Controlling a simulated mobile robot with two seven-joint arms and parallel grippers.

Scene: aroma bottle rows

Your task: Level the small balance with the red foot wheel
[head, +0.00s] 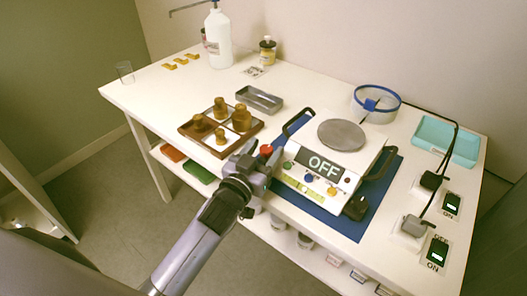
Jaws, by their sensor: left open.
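The small balance (320,163) stands on a blue mat (338,222) in the middle right of the table. It has a round grey pan (342,134), black side handles and a display reading OFF. A yellow-green strip (308,182), perhaps the level, shows on its front. The red foot wheel (266,150) is at the balance's left front corner. My left gripper (262,160) is open at that corner, close around or beside the red wheel; I cannot tell whether it touches. The fingers are partly hidden by the wrist. My right gripper is not in view.
A brown tray (187,129) with brass weights stands left of the gripper, with a grey metal tray (260,99) behind. A blue-rimmed bowl (376,104), teal tray (446,140) and plugs with switches (452,203) are at right. A white bottle (218,40) stands at the back.

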